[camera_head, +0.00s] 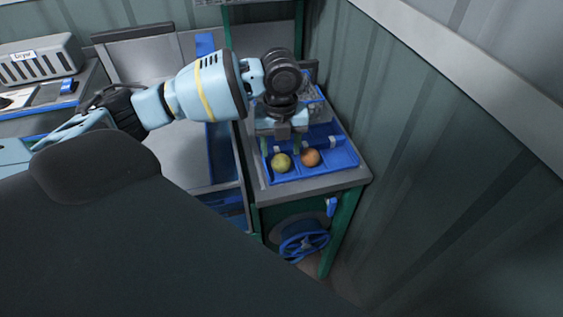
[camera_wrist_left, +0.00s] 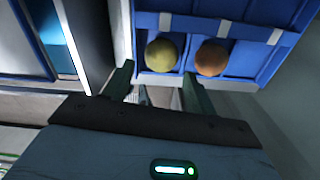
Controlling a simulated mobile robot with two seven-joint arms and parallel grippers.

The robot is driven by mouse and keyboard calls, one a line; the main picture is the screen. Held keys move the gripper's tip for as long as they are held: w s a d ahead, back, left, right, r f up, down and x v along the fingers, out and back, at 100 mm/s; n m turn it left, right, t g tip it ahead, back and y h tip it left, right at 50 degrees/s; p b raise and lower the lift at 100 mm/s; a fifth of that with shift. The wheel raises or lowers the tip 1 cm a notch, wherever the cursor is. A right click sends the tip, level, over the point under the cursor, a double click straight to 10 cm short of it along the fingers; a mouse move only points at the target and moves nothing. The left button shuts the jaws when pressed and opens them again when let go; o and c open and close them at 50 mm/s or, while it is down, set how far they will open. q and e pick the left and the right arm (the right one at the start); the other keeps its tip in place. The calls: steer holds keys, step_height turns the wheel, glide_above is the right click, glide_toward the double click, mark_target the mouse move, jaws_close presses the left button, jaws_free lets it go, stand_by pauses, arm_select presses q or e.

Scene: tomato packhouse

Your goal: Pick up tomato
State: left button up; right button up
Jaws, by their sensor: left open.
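A yellow-green tomato (camera_head: 281,161) and an orange-red tomato (camera_head: 310,157) sit side by side in the front compartments of a blue divided tray (camera_head: 342,155). The left wrist view also shows the yellow-green tomato (camera_wrist_left: 161,55) and the orange-red tomato (camera_wrist_left: 211,58). My left gripper (camera_head: 282,146) is over the tray, with its green fingers open and empty. In the left wrist view the left gripper's fingers (camera_wrist_left: 158,88) are spread, with the yellow-green tomato ahead of the gap between them. Contact with it cannot be told. My right gripper is not in view.
The tray lies on a grey-topped stand (camera_head: 268,192) with green legs and a blue handwheel (camera_head: 303,241) below. A corrugated wall (camera_head: 430,150) rises close on the right. A grey crate labelled "Dry" or similar (camera_head: 38,62) stands at the far left.

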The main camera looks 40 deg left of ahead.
mark_target(281, 157)
arm_select(q)
steer(key=f, duration=0.5)
steer(key=shift+w+a, duration=0.15)
steer(key=shift+w, duration=0.1)
steer(key=c, duration=0.5)
